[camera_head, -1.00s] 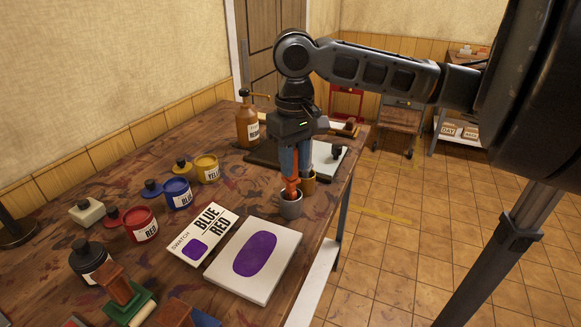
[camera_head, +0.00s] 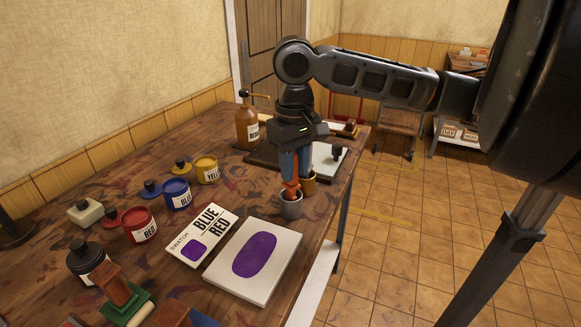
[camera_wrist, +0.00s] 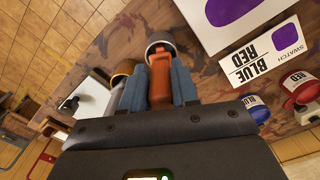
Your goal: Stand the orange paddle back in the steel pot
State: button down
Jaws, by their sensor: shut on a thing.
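The orange paddle (camera_head: 290,188) is upright between the fingers of my gripper (camera_head: 294,172), which is shut on it. Its lower end is at the mouth of the steel pot (camera_head: 290,209), and appears to be inside it; the fingers hide part of the paddle. In the wrist view the paddle (camera_wrist: 160,82) shows between the two blue-grey fingers, and the rim of the steel pot (camera_wrist: 160,46) shows just beyond the fingertips. How deep the paddle sits in the pot cannot be told.
A yellow-brown pot (camera_head: 309,184) stands right behind the steel pot. A white slab with a purple patch (camera_head: 283,277) and a swatch card (camera_head: 190,252) lie in front. Ink jars, such as the red one (camera_head: 141,229), stand at left. The table's right edge is close.

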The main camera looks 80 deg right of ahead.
jog(key=c, duration=0.8)
grip_release()
jog(key=shift+r, duration=0.1)
notch_tip(320, 180, up, 8)
jog(key=shift+f, duration=0.15)
